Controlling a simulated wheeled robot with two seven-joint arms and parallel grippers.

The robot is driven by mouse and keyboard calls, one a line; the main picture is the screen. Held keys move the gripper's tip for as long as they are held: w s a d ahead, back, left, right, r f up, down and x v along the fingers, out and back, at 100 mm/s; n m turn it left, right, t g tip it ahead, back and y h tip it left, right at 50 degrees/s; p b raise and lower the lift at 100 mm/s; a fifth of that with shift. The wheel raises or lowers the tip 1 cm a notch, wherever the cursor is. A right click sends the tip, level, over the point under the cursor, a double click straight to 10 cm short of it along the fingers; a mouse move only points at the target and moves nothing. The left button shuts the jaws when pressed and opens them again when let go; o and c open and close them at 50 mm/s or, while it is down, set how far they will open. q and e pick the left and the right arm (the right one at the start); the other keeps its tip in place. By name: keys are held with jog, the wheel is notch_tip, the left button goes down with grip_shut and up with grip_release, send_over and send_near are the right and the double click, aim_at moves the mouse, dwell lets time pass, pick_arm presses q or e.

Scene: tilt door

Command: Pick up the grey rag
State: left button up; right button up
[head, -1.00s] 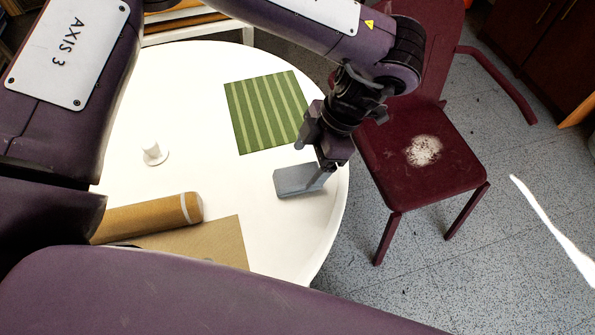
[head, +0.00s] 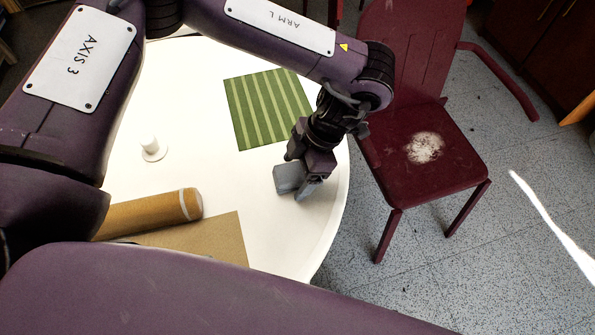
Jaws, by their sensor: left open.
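The grey rag (head: 287,178) is a small folded block on the white round table (head: 210,75), near its right edge. My left gripper (head: 303,190) is over the rag, pointing down. Its jaws are open, with a finger in front of the rag's right part. The gripper hides much of the rag's top and right side. I cannot tell whether the fingers touch it. My right gripper is not in view.
A green striped cloth (head: 265,108) lies behind the rag. A white round-based object (head: 151,148), a brown roll (head: 150,213) and a flat brown sheet (head: 215,240) are to the left. A dark red chair (head: 455,160) stands close to the table's right edge.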

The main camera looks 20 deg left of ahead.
aim_at(298, 170)
pick_arm(q)
jog(key=c, duration=1.1)
jog(key=shift+o, duration=0.2)
notch_tip(298, 170, up, 20)
jog(key=p, duration=0.4)
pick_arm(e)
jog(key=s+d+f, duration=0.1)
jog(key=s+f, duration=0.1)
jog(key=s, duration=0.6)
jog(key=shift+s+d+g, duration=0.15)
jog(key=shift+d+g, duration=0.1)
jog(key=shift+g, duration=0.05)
pick_arm(q)
jog(key=shift+r, duration=0.1)
